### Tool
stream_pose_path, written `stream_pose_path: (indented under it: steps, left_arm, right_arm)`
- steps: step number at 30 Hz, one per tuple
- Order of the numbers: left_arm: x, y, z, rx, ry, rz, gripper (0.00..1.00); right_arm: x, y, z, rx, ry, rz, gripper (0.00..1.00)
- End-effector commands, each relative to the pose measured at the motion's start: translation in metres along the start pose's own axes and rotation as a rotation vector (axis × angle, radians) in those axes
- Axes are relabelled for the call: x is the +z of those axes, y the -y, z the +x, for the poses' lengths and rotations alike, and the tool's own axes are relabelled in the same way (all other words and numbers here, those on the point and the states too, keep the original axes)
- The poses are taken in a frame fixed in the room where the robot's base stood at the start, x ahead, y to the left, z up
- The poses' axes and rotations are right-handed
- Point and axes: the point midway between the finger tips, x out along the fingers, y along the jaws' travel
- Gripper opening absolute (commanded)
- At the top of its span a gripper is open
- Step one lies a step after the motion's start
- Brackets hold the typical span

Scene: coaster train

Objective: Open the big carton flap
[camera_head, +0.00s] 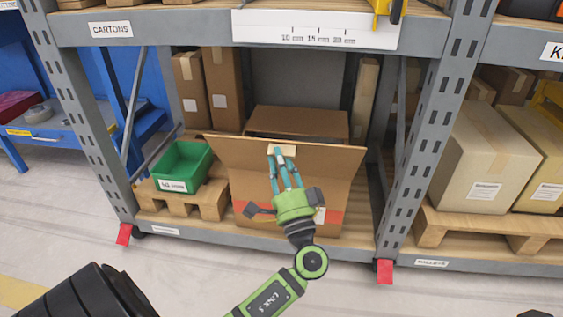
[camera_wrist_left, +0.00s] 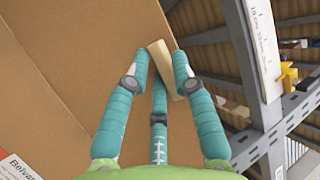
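The big carton (camera_head: 335,222) stands on the lower shelf, with a red stripe low on its front. Its wide brown front flap (camera_head: 235,155) is raised and leans out toward me, with a dark gap behind it. A pale block-like tab (camera_head: 291,149) sits at the flap's top edge. My left gripper (camera_head: 284,157), green with teal fingers, is in front of the flap. In the left wrist view its fingers (camera_wrist_left: 160,72) close around the pale tab (camera_wrist_left: 159,58), with the flap (camera_wrist_left: 75,60) beside them. My right gripper is not in view.
A green bin (camera_head: 183,165) on a small pallet stands left of the carton. Rack posts (camera_head: 80,110) (camera_head: 425,130) flank the bay. Tall cartons (camera_head: 223,85) stand behind on the left. A white ruler board (camera_head: 315,28) hangs above. The floor in front is clear.

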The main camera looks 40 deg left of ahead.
Motion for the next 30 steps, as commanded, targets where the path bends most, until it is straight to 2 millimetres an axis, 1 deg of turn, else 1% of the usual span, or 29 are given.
stream_pose_path:
  steps: [9,11,13,17,24,27,30]
  left_arm:
    - [-0.001,0.000,-0.001,0.000,-0.003,0.000,0.30]
    - [-0.001,0.000,-0.004,0.001,-0.004,0.000,0.30]
    - [-0.001,-0.001,-0.011,0.002,-0.005,0.000,0.30]
    - [-0.001,-0.001,-0.034,0.005,-0.005,0.001,0.30]
    - [-0.001,-0.001,-0.086,0.003,-0.004,0.001,0.30]
    - [0.000,-0.001,-0.102,0.002,-0.003,0.002,0.30]
    - [0.000,0.000,-0.113,0.001,-0.002,0.001,0.30]
  right_arm:
    - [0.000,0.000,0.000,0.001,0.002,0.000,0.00]
    - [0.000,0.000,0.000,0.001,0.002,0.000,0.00]
    - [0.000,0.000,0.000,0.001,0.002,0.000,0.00]
    - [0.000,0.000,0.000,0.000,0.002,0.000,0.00]
    - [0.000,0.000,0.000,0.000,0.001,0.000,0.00]
    - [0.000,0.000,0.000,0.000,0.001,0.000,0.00]
    - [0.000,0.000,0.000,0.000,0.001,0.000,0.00]
